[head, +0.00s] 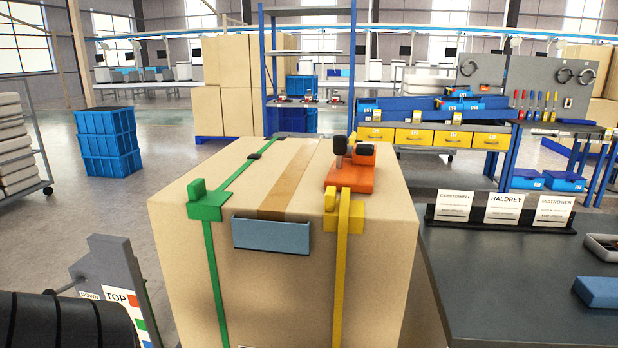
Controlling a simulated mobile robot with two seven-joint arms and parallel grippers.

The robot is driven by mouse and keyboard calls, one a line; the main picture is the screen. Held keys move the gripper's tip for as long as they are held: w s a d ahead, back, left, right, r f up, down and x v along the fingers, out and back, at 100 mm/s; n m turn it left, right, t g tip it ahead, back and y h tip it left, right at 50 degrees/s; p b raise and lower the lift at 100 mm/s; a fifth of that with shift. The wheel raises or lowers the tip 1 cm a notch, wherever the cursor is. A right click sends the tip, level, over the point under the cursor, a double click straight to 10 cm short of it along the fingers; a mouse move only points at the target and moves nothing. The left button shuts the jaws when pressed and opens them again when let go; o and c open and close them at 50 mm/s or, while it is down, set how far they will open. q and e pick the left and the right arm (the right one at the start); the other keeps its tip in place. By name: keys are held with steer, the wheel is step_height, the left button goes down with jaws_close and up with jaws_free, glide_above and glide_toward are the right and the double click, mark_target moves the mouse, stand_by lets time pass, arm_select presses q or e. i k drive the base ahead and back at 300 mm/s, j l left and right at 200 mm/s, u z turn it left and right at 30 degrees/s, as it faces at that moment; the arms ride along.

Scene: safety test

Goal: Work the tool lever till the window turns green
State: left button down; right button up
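A large cardboard box (270,270) stands in front of me. An orange tool (350,178) sits on its top near the right edge, at the yellow strap (339,280). A dark upright lever with a rounded knob (340,151) rises from the tool's left side, and a black part (365,150) tops its right side. I cannot make out a window or its colour. The yellow strap runs over a yellow corner piece (344,214) and down the front. A green strap (215,275) with a green corner piece (204,203) is on the left. Neither gripper is in view.
A blue-grey plate (271,236) is on the box's upper front. A dark table (510,285) at right holds a label stand (500,221) and a blue block (598,292). A grey panel marked TOP (119,280) and a black ribbed cylinder (62,322) are at lower left.

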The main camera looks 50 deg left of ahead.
mark_target(362, 149)
steer(key=i+j+u, duration=0.15)
steer(key=u, duration=0.25)
steer(key=i+j+u, duration=0.1)
steer(key=u, duration=0.35)
